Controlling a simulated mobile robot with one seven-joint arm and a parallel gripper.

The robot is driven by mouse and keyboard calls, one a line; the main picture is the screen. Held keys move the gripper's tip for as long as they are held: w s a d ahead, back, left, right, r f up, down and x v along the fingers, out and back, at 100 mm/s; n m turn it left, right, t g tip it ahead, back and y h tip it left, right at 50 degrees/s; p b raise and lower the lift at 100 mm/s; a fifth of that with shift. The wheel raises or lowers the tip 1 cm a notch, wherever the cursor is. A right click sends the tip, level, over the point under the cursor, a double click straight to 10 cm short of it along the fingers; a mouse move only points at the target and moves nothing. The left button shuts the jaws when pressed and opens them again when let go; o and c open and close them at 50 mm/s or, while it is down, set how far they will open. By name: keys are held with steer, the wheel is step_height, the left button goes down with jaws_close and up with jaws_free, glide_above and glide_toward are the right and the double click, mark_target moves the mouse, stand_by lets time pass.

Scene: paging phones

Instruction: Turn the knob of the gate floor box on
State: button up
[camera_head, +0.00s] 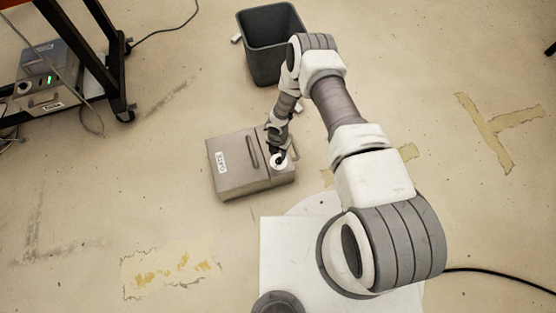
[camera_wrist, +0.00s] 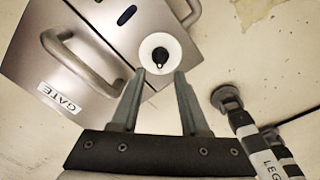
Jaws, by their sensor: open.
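The gate floor box (camera_head: 235,183) is a grey metal box on the floor, with a white label on its top. A curved metal handle (camera_wrist: 80,62) and a dark blue indicator (camera_wrist: 127,15) are on the same top face. The knob (camera_wrist: 159,52) is a small black piece on a round white disc near the box's edge. My gripper (camera_wrist: 160,72) is open and empty, its two fingertips just short of the disc on either side in the picture. I cannot tell whether they touch it.
A dark grey bin (camera_head: 268,42) stands behind the box. At the upper left, a similar box (camera_head: 42,75) with a lit green light stands by a dark-framed cart (camera_head: 120,98), with cables around. The floor to the left of the gate box is clear.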

mark_target(278, 160)
steer(key=shift+f+b, duration=0.65)
steer(key=shift+f, duration=1.6)
steer(key=shift+c, duration=0.2)
jaws_close()
